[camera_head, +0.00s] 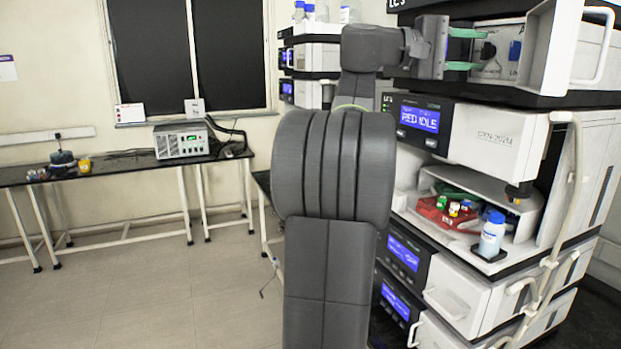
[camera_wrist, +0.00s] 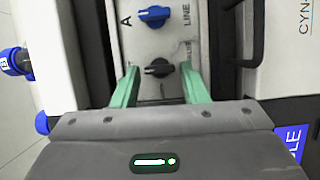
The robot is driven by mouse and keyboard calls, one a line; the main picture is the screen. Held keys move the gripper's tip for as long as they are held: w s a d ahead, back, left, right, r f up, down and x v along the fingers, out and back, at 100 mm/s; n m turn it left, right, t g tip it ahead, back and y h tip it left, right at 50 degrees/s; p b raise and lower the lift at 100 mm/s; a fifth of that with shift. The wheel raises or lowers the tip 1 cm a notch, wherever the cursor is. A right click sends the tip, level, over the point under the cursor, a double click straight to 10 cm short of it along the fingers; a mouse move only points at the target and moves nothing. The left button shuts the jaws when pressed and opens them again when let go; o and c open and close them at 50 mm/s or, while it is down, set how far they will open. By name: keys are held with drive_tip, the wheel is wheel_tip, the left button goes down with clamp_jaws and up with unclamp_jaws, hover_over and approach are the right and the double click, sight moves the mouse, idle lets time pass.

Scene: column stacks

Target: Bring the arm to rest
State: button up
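My gripper (camera_head: 478,49) is raised at the upper right, in front of the top module of the column stack (camera_head: 500,62). In the wrist view its two green fingers (camera_wrist: 159,72) are apart with nothing held. A black knob (camera_wrist: 158,68) on the module's pale panel shows between the fingertips, with gaps on both sides. I cannot tell how far the tips are from the panel. A blue knob (camera_wrist: 154,16) marked "A" and "LINE" lies beyond it. My arm fills the middle of the head view and hides part of the stack.
An open white door (camera_head: 552,45) stands right of my gripper. Below are a display reading "RED IDLE" (camera_head: 419,119), a red tray (camera_head: 446,214) of small vials and a blue-capped bottle (camera_head: 491,238). A bench with a grey instrument (camera_head: 181,139) is at left. The left floor is clear.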

drive_tip(key=shift+d, duration=0.5)
drive_tip(key=shift+a, duration=0.15)
